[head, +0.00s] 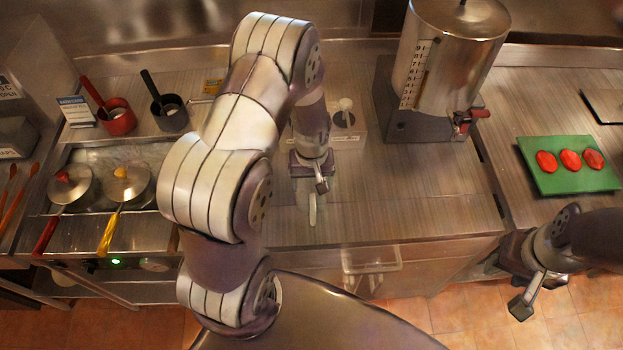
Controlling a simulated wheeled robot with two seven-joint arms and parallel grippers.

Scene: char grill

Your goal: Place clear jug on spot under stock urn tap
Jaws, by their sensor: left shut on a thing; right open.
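The stock urn (448,60) is a steel cylinder with a level gauge, standing on a grey base at the back right of the counter. Its tap (464,122) has a red handle and points toward the front. My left gripper (320,186) points down over the middle counter, left of the urn, and is shut on the clear jug (313,210). The jug is see-through, so its outline is faint and partly hidden by the gripper. I cannot make out a marked spot under the tap. My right gripper (526,296) is open and empty, low at the right, in front of the counter.
A green board (568,178) with red pieces lies at the right. Two lidded pans (126,187) and two small pots (118,122) are at the left. A small box with a white-knobbed item (346,118) stands behind my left gripper. Counter (425,190) before the urn is clear.

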